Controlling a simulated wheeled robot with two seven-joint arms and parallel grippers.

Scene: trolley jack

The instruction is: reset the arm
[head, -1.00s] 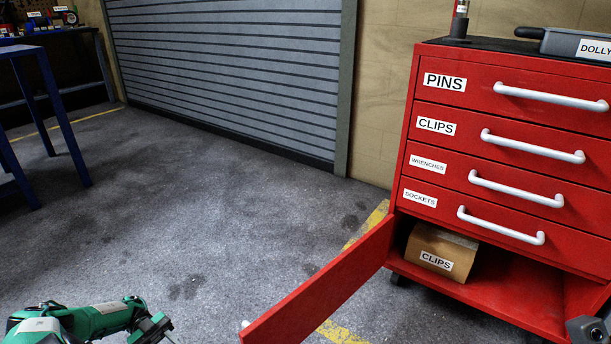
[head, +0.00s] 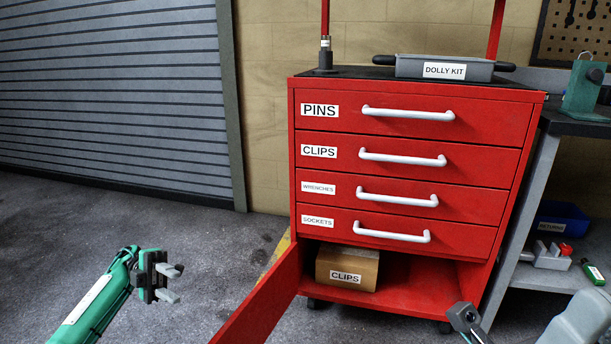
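My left gripper (head: 170,283) comes in at the lower left of the head view on a green arm. Its two grey fingers are apart, with nothing between them. It hangs over the floor, left of the open red door (head: 262,300) and not touching it. My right gripper cannot be made out in this view. A dark grey block-like end (head: 465,317) shows at the bottom, right of centre, and a pale grey rounded shape at the lower right. I cannot tell what either belongs to.
The red cabinet (head: 293,150) has shut drawers labelled PINS, CLIPS, WRENCHES and SOCKETS. A CLIPS box (head: 347,265) sits in its open lower compartment. A grey DOLLY KIT case (head: 445,69) lies on top. A bench with a shelf stands at right. Floor at left is clear.

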